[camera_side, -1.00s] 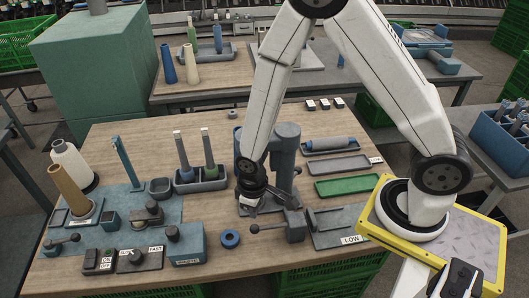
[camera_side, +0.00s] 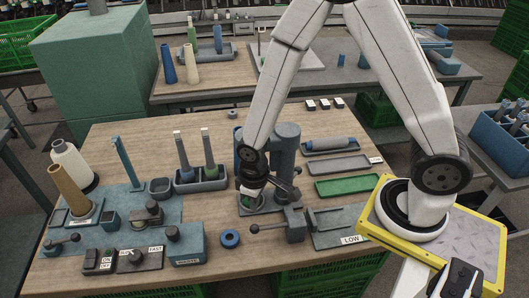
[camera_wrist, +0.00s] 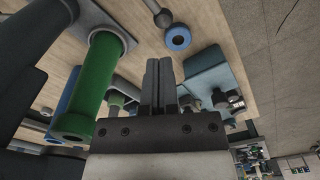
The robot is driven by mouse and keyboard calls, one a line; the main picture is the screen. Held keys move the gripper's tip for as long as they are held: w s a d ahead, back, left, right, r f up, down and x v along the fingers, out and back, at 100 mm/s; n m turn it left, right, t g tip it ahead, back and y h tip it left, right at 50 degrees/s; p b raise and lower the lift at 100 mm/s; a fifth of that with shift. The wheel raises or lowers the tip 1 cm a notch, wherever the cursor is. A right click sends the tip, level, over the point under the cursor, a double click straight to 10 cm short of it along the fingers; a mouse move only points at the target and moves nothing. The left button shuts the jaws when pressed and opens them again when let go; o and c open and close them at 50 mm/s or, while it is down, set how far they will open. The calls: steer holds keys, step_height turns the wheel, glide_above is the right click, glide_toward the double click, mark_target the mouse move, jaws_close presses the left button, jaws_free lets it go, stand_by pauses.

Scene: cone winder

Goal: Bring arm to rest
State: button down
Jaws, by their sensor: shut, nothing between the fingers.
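My gripper (camera_wrist: 158,65) is shut and empty, its two dark fingers together at the centre of the wrist view. In the side view my arm bends down to the grey post fixture (camera_side: 285,145) at the middle of the wooden table, and my wrist partly hides it. A green tube (camera_wrist: 98,85) stands to the left of my fingers in the wrist view, close to them but apart. Its grey base shows in the side view, with most of the tube hidden by my wrist.
A blue ring (camera_side: 230,239) lies on the table; it also shows in the wrist view (camera_wrist: 178,38). A blue-grey box (camera_side: 188,243) stands to its left. Two spindles (camera_side: 209,155) stand in a tray to the left. A green tray (camera_side: 348,186) and grey trays lie to the right.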

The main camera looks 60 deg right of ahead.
steer(key=s+d+r+m+t, duration=0.2)
steer(key=d+r, duration=0.6)
steer(key=r, duration=0.4)
steer(key=shift+s+d+m, duration=0.2)
steer(key=shift+s+m, duration=0.2)
steer(key=shift+s, duration=0.1)
